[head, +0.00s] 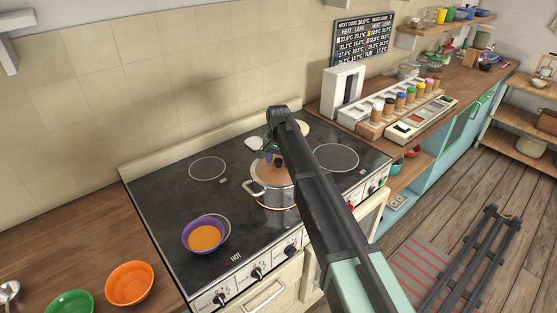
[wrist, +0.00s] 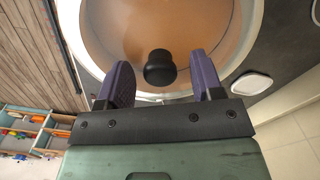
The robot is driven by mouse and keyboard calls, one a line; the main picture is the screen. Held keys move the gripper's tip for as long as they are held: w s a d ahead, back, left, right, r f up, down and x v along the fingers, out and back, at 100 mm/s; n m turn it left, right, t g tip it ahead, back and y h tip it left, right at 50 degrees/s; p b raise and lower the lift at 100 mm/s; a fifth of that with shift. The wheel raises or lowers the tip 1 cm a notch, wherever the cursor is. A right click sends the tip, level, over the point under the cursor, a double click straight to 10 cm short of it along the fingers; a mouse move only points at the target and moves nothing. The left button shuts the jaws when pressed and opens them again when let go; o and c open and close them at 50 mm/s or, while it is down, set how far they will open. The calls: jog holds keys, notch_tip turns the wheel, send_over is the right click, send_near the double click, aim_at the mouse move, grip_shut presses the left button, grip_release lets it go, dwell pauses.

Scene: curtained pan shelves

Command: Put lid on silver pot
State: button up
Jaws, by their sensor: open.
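The silver pot (head: 272,198) stands on the black stove, with a side handle on its left. In the wrist view its pale rim (wrist: 92,55) circles an orange-brown interior. A round black knob (wrist: 160,67), apparently the lid's, shows in front of that interior. The see-through lid (wrist: 195,30) appears to lie over the pot's opening; I cannot tell whether it is fully seated. My gripper (wrist: 160,72) is open, its two purple fingers on either side of the knob with gaps on both sides. In the head view my arm hides part of the pot and lid.
A purple bowl (head: 203,236) with orange contents sits at the stove's front left. An orange bowl (head: 130,283) and a green bowl (head: 70,303) are on the left counter. A spice rack (head: 400,104) stands right of the stove. The back-left burner (head: 208,169) is clear.

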notch_tip(320, 180, up, 11)
jog(key=p, duration=1)
jog(key=shift+p, duration=0.4)
jog(key=shift+f, duration=0.1)
jog(key=s+d+f+n+b, duration=0.1)
jog(key=s+d+f+b, duration=0.4)
jog(key=s, duration=0.6)
jog(key=s+d+f+n+b, duration=0.1)
jog(key=s+d+f+b, duration=0.5)
jog(key=s+d, duration=0.4)
jog(key=s+d+f+n+b, duration=0.2)
jog(key=s+d+f+b, duration=0.3)
jog(key=s, duration=0.8)
jog(key=d, duration=0.3)
jog(key=shift+f, duration=0.15)
